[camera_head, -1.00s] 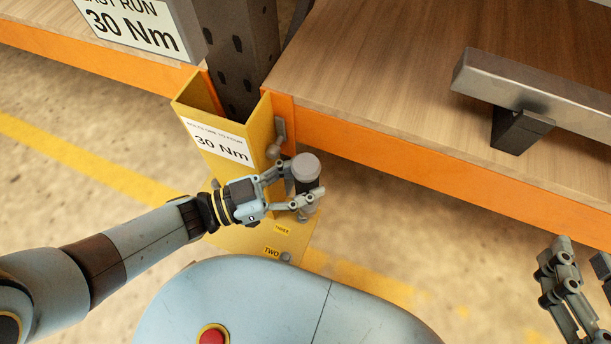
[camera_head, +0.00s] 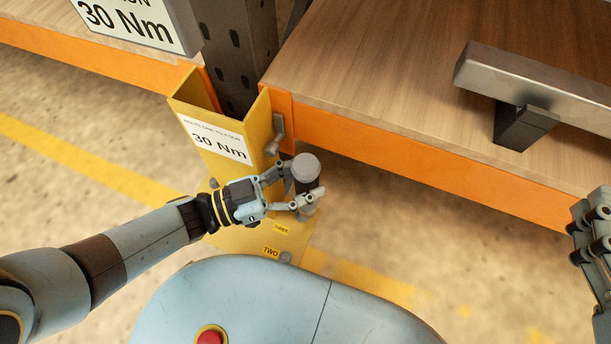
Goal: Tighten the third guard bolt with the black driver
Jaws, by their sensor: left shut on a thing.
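My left gripper (camera_head: 292,190) is shut on the black driver (camera_head: 305,172), which stands about upright with its grey round cap on top. It is over the right side of the yellow guard's base plate (camera_head: 240,238), by the label THREE (camera_head: 281,230). The third bolt is hidden under the driver and the fingers, so I cannot tell whether the tip sits on it. A bolt (camera_head: 285,257) shows beside the label TWO (camera_head: 271,252). My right gripper (camera_head: 592,232) is at the right edge, partly cut off, away from the guard.
The yellow guard (camera_head: 215,125) with a 30 Nm label wraps a dark rack post (camera_head: 238,60). An orange shelf beam (camera_head: 420,175) runs close behind the driver. Floor in front of the beam is clear.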

